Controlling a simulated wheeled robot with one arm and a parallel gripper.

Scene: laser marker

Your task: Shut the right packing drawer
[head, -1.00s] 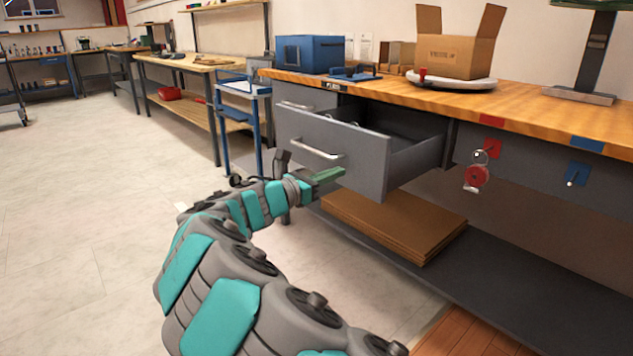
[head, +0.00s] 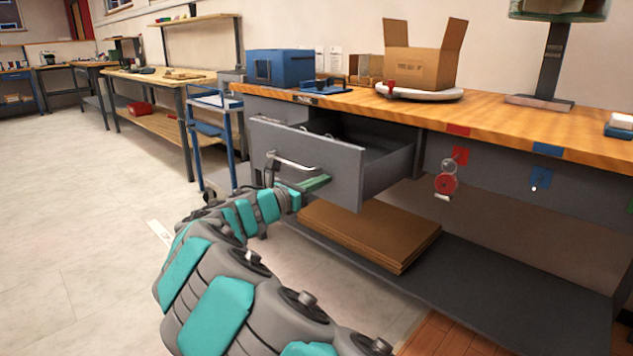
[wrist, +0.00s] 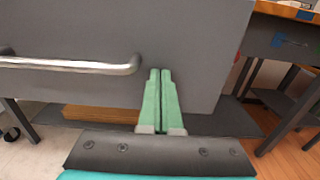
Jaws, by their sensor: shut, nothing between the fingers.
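The right packing drawer (head: 325,172) is pulled out from under the wooden bench top in the head view. Its grey front carries a silver bar handle (head: 292,163). My gripper (head: 319,182) has green fingers pressed together, with nothing between them. It is at the lower part of the drawer front, below and right of the handle. In the wrist view, the closed fingertips (wrist: 160,72) point at the grey drawer front (wrist: 195,45), right of the handle (wrist: 75,65). I cannot tell whether they touch it.
Flat brown cardboard (head: 365,232) lies on the lower shelf (head: 480,275) under the drawer. A blue cart (head: 215,145) stands to the left of the bench. An open carton (head: 425,68) and a blue box (head: 282,68) are on the bench top (head: 480,115). The floor at left is clear.

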